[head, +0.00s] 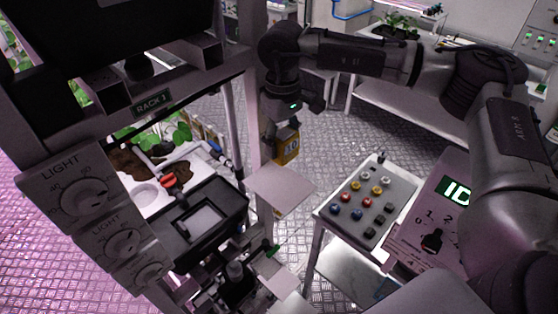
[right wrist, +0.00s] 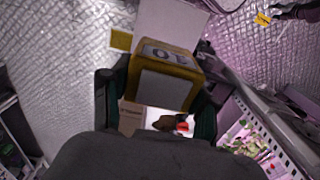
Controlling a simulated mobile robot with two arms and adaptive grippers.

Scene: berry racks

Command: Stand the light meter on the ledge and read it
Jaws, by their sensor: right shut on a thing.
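The light meter (head: 287,148) is a small yellow box with a pale face and dark digits. My right gripper (head: 284,128) is shut on it and holds it in the air above the ledge (head: 281,188), a pale square plate jutting from the rack post. In the right wrist view the meter (right wrist: 165,77) sits between the dark fingers of my right gripper (right wrist: 160,100), and its display is only partly readable. A pale plate, probably the ledge, shows behind it. The meter looks apart from the ledge in the head view. I do not make out my left gripper.
Rack 1 (head: 152,103) with its LIGHT dials (head: 82,197) stands at the left. A black tray (head: 165,238) is beside the ledge. Patterned floor lies open behind.

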